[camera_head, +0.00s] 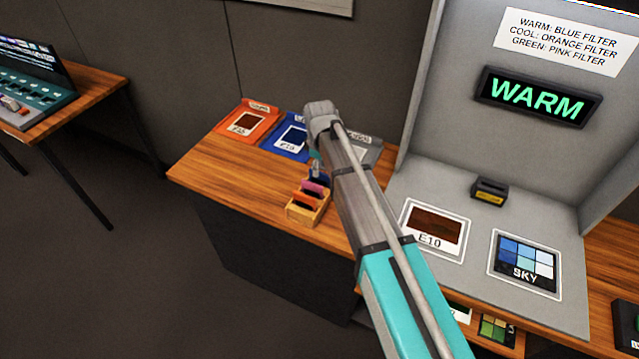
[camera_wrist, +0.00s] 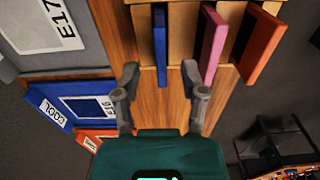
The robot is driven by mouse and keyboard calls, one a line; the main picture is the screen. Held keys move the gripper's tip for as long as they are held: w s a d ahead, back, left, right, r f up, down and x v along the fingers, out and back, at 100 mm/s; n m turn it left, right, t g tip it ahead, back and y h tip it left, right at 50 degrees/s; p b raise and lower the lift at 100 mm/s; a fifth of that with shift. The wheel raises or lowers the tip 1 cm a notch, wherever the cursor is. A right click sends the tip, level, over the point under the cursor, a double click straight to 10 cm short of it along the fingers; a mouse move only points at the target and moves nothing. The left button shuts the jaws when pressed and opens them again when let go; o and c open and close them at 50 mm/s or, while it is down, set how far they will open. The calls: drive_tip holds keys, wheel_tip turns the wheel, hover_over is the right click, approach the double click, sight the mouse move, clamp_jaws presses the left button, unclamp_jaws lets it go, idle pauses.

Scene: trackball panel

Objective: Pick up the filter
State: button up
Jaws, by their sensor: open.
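A wooden rack (camera_head: 308,215) on the wooden table holds a blue filter (camera_wrist: 160,42), a pink filter (camera_wrist: 212,42) and an orange filter (camera_wrist: 259,46), standing side by side. The pink filter (camera_head: 315,187) also shows in the head view. My gripper (camera_wrist: 161,78) is open and empty. In the wrist view, the end of the blue filter lies between its fingertips, with visible gaps on both sides. The right fingertip is close to the pink filter; I cannot tell if they touch. In the head view my arm hides most of the gripper.
The lit display (camera_head: 530,97) reads WARM; a sign (camera_head: 562,42) pairs WARM with the blue filter. Orange (camera_head: 248,125) and blue (camera_head: 288,138) trays, and a grey one, lie behind the rack. A grey booth with the E10 card (camera_head: 437,228) and SKY card (camera_head: 526,263) stands right.

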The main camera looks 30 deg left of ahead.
sight(320, 177)
drive_tip(key=shift+f+b, duration=2.15)
drive_tip(key=shift+f, duration=0.2)
clamp_jaws()
